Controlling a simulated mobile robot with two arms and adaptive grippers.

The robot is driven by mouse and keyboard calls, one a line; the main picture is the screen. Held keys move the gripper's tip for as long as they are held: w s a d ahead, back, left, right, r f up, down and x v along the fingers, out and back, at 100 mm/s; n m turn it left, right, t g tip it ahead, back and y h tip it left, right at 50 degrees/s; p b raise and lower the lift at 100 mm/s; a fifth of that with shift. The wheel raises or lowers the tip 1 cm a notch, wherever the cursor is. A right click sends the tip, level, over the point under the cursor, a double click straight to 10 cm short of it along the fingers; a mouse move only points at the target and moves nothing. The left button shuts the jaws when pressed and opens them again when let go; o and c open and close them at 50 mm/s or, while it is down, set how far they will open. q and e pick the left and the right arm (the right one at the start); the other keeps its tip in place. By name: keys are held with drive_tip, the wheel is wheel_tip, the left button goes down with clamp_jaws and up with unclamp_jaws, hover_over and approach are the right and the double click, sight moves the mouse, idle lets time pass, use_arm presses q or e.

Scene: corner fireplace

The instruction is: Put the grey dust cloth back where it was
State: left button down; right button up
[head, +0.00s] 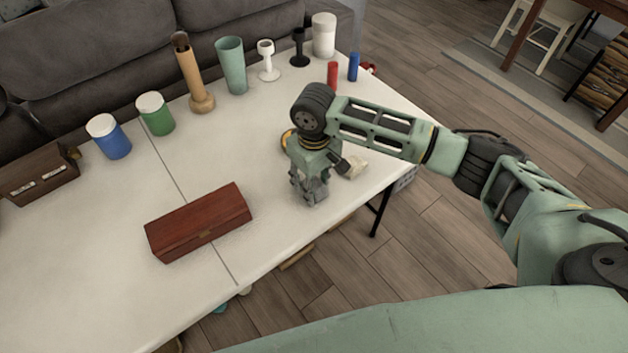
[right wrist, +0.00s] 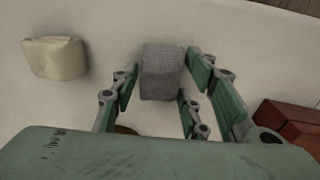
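The grey dust cloth (right wrist: 162,72) shows in the right wrist view as a small folded grey block on the white table (head: 92,235). My right gripper (head: 311,199) points down over the table near its front right edge. In the right wrist view its green finger pads (right wrist: 163,82) stand open to the left and right of the cloth, with narrow gaps. In the head view the gripper hides most or all of the cloth. My left gripper is in neither view.
A beige folded cloth or sponge (right wrist: 55,58) lies beside the grey cloth, also seen in the head view (head: 354,167). A reddish-brown wooden box (head: 198,222) lies left of the gripper. Cups, jars and a tall wooden vase (head: 192,75) line the table's back. The middle is clear.

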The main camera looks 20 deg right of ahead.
drive_tip(key=shift+o, duration=1.1)
drive_tip(key=shift+r, duration=0.3)
wheel_tip(320, 180, up, 12)
drive_tip(key=shift+f, duration=0.15)
idle(0.5)
